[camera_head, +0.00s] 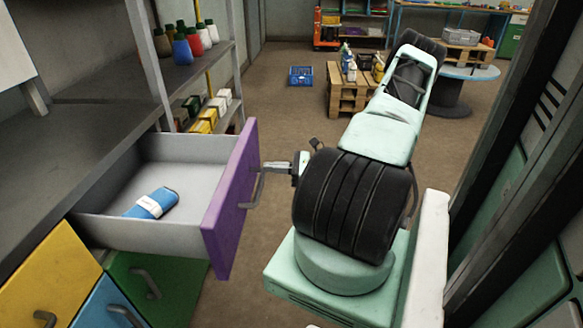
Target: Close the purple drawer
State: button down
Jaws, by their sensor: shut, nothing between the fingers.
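The purple drawer (231,199) is pulled out from the bench at the left, its pale grey inside showing. A blue packet with a white band (152,203) lies in it. The drawer's dark bar handle (256,186) is on the purple front, facing right. My gripper (268,168) is shut and empty, at the right of the purple front, its tip close to the upper end of the handle. I cannot tell whether it touches the handle or the front. My arm reaches it from the right.
A shelf (192,75) with bottles and boxes stands behind. Open floor lies between.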

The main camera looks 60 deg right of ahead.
aim_at(252, 166)
jog(key=shift+x, duration=1.55)
jog(key=shift+a, duration=0.1)
jog(key=p+x, duration=0.3)
jog(key=x, duration=2.7)
jog(key=shift+p, duration=0.4)
jog(key=shift+w+a+r, duration=0.15)
jog(key=shift+w+r, duration=0.05)
jog(key=shift+w, duration=0.1)
jog(key=shift+r, duration=0.1)
